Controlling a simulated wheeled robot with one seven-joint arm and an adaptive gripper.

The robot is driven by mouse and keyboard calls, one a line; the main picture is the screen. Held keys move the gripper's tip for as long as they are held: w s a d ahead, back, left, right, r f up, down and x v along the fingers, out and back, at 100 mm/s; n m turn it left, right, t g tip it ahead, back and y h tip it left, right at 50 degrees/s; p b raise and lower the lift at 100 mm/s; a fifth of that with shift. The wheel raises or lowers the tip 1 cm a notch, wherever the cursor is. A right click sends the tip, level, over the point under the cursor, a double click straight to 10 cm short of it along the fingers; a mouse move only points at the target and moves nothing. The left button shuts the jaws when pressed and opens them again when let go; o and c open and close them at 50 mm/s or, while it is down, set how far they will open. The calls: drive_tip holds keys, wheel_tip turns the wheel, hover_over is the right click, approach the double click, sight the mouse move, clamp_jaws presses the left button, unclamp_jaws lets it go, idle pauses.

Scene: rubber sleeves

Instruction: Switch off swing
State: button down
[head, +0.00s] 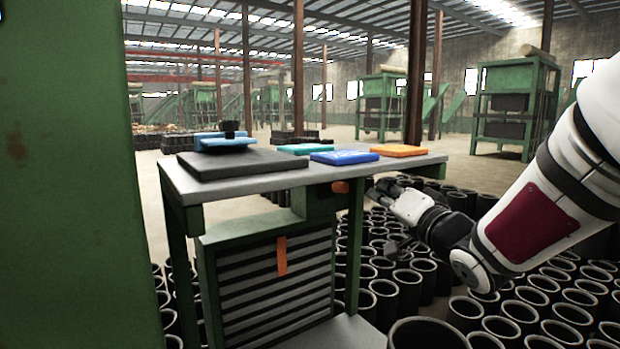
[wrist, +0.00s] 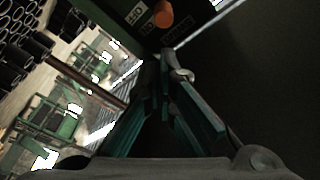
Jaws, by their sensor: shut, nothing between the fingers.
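An orange switch knob (head: 340,187) sits on a dark box under the right end of the grey-topped table. In the wrist view the orange knob (wrist: 163,14) is at the top, beside a white OFF label (wrist: 136,13) and a darker label that seems to read ON. My gripper (head: 375,190) is just right of the knob in the head view, pointing left at it. It looks apart from the knob. In the wrist view my gripper (wrist: 168,68) is shut and empty, its fingertips below the knob. Exact depth between them is unclear.
The green-framed table (head: 235,190) carries a black mat (head: 242,165) and blue, teal and orange pads. An orange strip hangs on the louvred panel (head: 270,290) below. Many black rubber sleeves (head: 385,290) crowd the floor. A green wall or post fills the left.

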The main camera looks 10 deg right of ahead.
sight(335, 188)
idle(0.3)
drive_tip(key=w+a, duration=0.1)
drive_tip(key=w, duration=0.8)
drive_tip(key=shift+w+a+r+b, duration=0.3)
drive_tip(key=shift+w+r, duration=0.1)
drive_tip(key=shift+r, duration=0.05)
drive_tip(key=shift+f+b, duration=0.2)
drive_tip(key=shift+b, duration=0.35)
